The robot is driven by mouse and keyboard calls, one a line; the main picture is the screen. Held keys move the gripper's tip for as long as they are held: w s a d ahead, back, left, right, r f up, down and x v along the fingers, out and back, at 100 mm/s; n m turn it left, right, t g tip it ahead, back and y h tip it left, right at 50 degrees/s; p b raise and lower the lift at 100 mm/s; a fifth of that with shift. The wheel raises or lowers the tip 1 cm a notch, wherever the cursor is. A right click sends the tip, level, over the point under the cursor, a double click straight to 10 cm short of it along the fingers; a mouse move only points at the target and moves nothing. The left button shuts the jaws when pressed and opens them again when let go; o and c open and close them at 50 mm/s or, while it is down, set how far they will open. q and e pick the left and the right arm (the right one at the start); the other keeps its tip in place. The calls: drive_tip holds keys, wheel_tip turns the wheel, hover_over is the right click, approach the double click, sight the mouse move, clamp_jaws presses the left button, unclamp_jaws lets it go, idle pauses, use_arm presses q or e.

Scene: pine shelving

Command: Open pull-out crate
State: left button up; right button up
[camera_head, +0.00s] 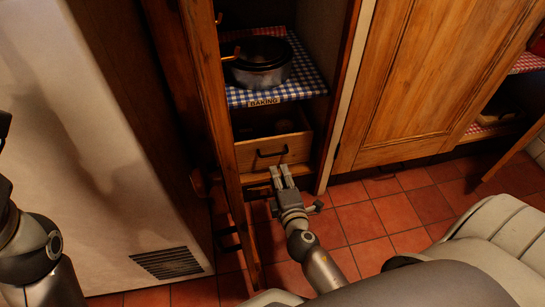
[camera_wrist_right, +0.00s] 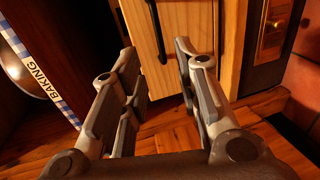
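The pull-out crate (camera_head: 292,149) is a pale wooden box with a dark bar handle (camera_head: 271,153) on its front. It sits low in the open cupboard, under the shelf labelled BAKING; part of its dark inside shows above the front. My right gripper (camera_head: 280,172) is just below and in front of the handle. In the right wrist view its two fingers (camera_wrist_right: 155,48) are spread apart, with the crate front (camera_wrist_right: 178,25) and handle (camera_wrist_right: 154,28) beyond them. I see nothing held, and contact with the handle cannot be told. Of my left arm only links show at the left edge.
A blue checked shelf (camera_head: 308,82) holds a dark pot (camera_head: 260,68) above the crate. The open cupboard door (camera_head: 217,100) stands close left of my right gripper. A closed pine door (camera_head: 420,70) is to the right. Tiled floor (camera_head: 370,220) lies clear to the right.

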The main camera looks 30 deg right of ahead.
drive_tip(key=b+x, duration=0.1)
drive_tip(key=x, duration=0.8)
drive_tip(key=shift+w, duration=0.2)
drive_tip(key=shift+d+f, duration=0.1)
drive_tip(key=shift+d, duration=0.05)
clamp_jaws()
